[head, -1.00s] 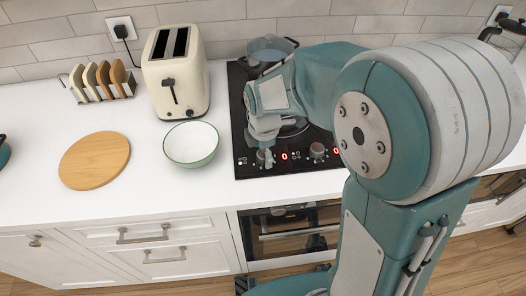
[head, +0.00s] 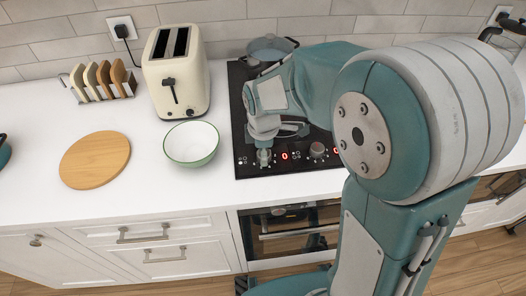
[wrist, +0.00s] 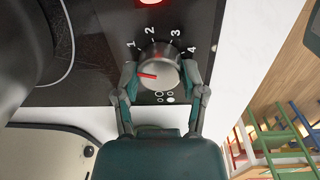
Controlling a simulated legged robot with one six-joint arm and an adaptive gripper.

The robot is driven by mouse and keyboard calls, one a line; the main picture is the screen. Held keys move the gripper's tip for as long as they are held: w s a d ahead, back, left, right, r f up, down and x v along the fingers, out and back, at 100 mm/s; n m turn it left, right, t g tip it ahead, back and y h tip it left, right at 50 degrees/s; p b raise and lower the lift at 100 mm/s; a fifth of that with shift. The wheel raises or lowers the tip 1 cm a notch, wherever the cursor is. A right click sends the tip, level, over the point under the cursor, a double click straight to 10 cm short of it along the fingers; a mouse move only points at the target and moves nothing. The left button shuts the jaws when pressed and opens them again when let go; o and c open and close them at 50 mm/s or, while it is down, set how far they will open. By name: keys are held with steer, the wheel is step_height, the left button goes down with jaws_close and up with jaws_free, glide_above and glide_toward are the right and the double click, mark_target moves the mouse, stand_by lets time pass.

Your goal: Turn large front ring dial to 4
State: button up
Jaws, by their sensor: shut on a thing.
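The dial (wrist: 158,69) is a round metal knob on the black cooktop (head: 241,139), with numbers 1 to 4 printed along one side. Its red pointer line points left in the wrist view, outside the numbers and nearest to 1. My gripper (wrist: 160,82) is shut on the dial, with one finger on each side of it. In the head view, my gripper (head: 264,151) reaches down over the front left dial, which it partly hides. A red 0 display (head: 284,156) glows to the right of that dial.
A second dial (head: 317,150) stands to the right on the cooktop's front. A white bowl (head: 191,143) and a cream toaster (head: 177,78) stand left of the cooktop. A pot (head: 269,48) stands at its back. A round wooden board (head: 95,160) lies farther left.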

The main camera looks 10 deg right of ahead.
steer(key=m, duration=1.1)
steer(key=shift+w+h, duration=0.1)
steer(key=shift+h, duration=0.2)
steer(key=m, duration=0.3)
steer(key=shift+m, duration=0.3)
steer(key=m, duration=0.3)
steer(key=shift+m+g, duration=0.3)
steer(key=m, duration=0.3)
steer(key=shift+m, duration=0.4)
steer(key=m, duration=0.6)
steer(key=shift+g, duration=0.3)
steer(key=o, duration=1.2)
steer(key=shift+c, duration=0.2)
